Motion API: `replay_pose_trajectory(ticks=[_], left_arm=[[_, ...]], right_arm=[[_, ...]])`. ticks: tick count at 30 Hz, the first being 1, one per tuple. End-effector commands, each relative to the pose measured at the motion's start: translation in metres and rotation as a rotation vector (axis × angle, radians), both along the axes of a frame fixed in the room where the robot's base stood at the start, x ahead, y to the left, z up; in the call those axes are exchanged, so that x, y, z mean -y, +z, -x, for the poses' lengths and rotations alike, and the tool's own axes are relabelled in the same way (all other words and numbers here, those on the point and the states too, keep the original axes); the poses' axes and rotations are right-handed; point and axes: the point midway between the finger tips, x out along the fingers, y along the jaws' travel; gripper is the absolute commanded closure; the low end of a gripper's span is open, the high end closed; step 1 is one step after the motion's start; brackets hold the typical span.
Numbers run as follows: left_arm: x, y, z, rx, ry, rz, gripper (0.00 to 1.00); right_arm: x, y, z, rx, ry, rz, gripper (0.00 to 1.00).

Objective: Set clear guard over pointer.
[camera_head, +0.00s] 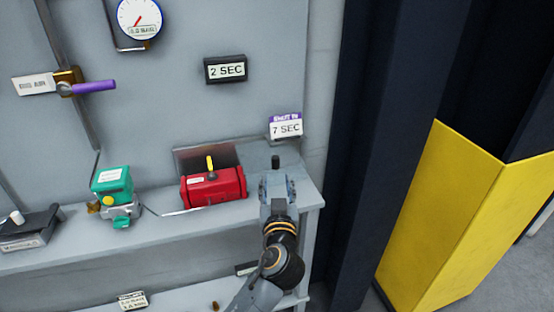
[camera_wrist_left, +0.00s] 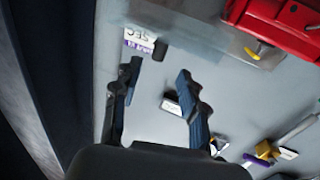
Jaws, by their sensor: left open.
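The red actuator (camera_head: 213,187) sits on the grey shelf with a yellow pointer (camera_head: 210,163) upright on top. The red body (camera_wrist_left: 285,25) and pointer (camera_wrist_left: 258,50) also show at the upper right of the left wrist view. A small black knob (camera_head: 275,161) stands to the right of the actuator. A faint see-through surface around it looks like the clear guard; its edges are hard to make out. My left gripper (camera_head: 277,178) is open and empty, its fingertips just short of the knob. In the left wrist view the knob (camera_wrist_left: 160,50) shows beyond the open fingers (camera_wrist_left: 158,70).
A green-and-grey valve unit (camera_head: 113,193) stands left of the actuator. The "7 SEC" label (camera_head: 286,127) is on the wall behind the knob, with a "2 SEC" plate (camera_head: 226,69) above. The shelf's right edge is close. A yellow panel (camera_head: 440,220) stands further right.

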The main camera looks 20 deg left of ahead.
Motion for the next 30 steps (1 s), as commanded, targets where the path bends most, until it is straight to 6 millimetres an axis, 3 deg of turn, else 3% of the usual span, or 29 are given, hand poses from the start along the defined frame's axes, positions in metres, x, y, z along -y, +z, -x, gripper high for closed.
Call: replay_pose_trajectory(ticks=[6,12,18,27,30], left_arm=[[-0.016,0.004,-0.046,-0.001,0.001,-0.005,0.57],[-0.026,0.001,-0.074,-0.002,0.0,-0.003,0.57],[-0.03,0.0,-0.086,-0.002,-0.001,0.0,0.57],[-0.03,-0.001,-0.087,-0.002,-0.001,0.0,0.57],[-0.03,-0.001,-0.087,-0.002,-0.001,0.0,0.78]], right_arm=[[-0.002,0.018,0.0,0.0,0.0,-0.002,0.57],[-0.001,0.025,0.003,-0.004,0.0,-0.001,0.57],[0.001,0.027,0.006,-0.008,0.002,0.002,0.57],[0.005,0.027,0.006,-0.009,0.002,0.006,0.57],[0.005,0.027,0.006,-0.01,0.002,0.007,0.57]])
